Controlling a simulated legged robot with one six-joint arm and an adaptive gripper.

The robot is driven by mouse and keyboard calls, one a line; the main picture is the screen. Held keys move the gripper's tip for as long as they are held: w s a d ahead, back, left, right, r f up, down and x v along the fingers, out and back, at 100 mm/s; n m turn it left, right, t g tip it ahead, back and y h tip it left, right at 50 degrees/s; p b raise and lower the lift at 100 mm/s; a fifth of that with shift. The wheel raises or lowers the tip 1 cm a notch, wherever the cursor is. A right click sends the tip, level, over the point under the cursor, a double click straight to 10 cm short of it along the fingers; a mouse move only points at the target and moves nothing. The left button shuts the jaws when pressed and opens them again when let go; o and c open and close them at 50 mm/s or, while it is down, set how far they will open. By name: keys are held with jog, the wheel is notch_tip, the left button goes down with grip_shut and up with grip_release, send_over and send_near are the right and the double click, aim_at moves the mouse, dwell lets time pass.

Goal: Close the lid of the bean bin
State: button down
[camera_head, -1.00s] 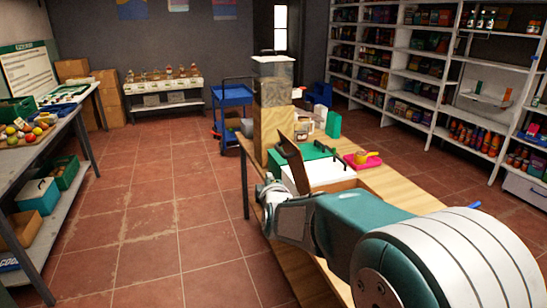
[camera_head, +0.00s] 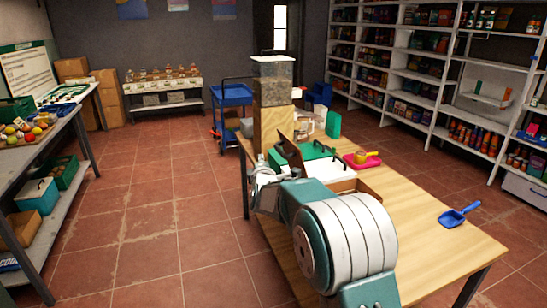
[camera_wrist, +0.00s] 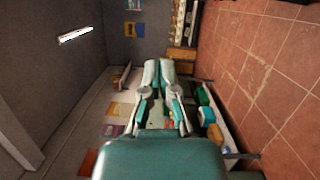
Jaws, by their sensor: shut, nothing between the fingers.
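A brown lid-like panel (camera_head: 291,153) stands tilted up near the left edge of the table, beside a white box (camera_head: 322,171). It appears to be the raised lid of the bin; the bin's body is largely hidden behind my arm. A clear container of dark contents (camera_head: 273,76) stands on a wooden block behind it. My gripper (camera_head: 262,172) is at the table's left side, left of the panel and apparently apart from it. In the wrist view my gripper (camera_wrist: 164,68) is shut and empty, with its fingertips together.
A green case (camera_head: 318,149) lies behind the white box. A pink tray with a yellow cup (camera_head: 362,159) and a blue scoop (camera_head: 459,214) lie on the wooden table (camera_head: 420,190). Shelves (camera_head: 410,85) line the right wall.

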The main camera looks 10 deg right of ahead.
jog(key=d, duration=0.1)
jog(key=w+d, duration=0.1)
jog(key=d, duration=0.2)
jog(key=shift+w+r, duration=0.15)
jog(key=shift+r, duration=0.1)
jog(key=shift+r, duration=0.1)
